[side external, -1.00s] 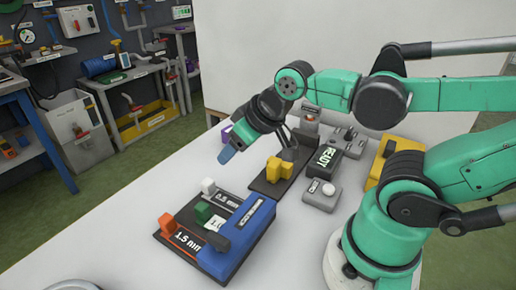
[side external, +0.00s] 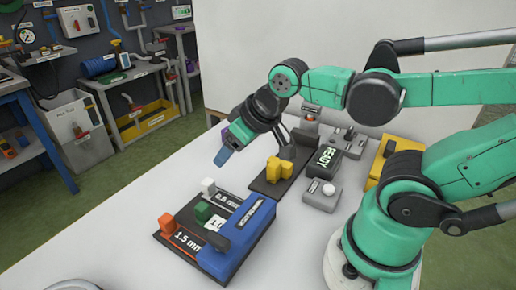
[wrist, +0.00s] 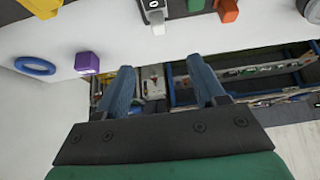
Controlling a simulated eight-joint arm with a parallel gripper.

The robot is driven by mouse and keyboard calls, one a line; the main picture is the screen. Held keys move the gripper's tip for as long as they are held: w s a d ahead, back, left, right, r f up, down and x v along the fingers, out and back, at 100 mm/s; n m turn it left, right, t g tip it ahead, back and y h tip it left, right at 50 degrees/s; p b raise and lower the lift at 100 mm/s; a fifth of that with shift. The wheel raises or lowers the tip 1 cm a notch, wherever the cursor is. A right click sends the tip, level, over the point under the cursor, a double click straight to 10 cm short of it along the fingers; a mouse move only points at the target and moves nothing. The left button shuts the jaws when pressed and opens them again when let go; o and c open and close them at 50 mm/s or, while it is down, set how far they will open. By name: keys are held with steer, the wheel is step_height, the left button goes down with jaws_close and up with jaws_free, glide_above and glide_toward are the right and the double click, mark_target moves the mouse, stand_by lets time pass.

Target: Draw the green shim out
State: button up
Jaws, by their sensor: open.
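The green shim (side external: 202,211) stands between the white shim (side external: 208,187) and the orange shim (side external: 167,222) in a dark rack (side external: 184,247) with a blue block (side external: 240,240) along its right side. In the wrist view the green shim (wrist: 195,5) is cut off by the top edge, between the white shim (wrist: 153,12) and the orange shim (wrist: 228,10). My gripper (side external: 221,156) is above the table, behind and above the rack, apart from the shims. In the wrist view my gripper (wrist: 165,85) has its blue fingers apart, with nothing between them.
A yellow block (side external: 279,168) on a dark plate stands behind the rack. A grey button box (side external: 321,195) and the READY sign (side external: 327,157) are to its right. A purple cube (wrist: 87,62) and blue ring (wrist: 35,66) lie on the table.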

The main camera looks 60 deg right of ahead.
steer(key=g, duration=0.7)
glide_above(202, 206)
step_height(202, 206, down, 6)
steer(key=shift+f, duration=2.95)
jaws_close()
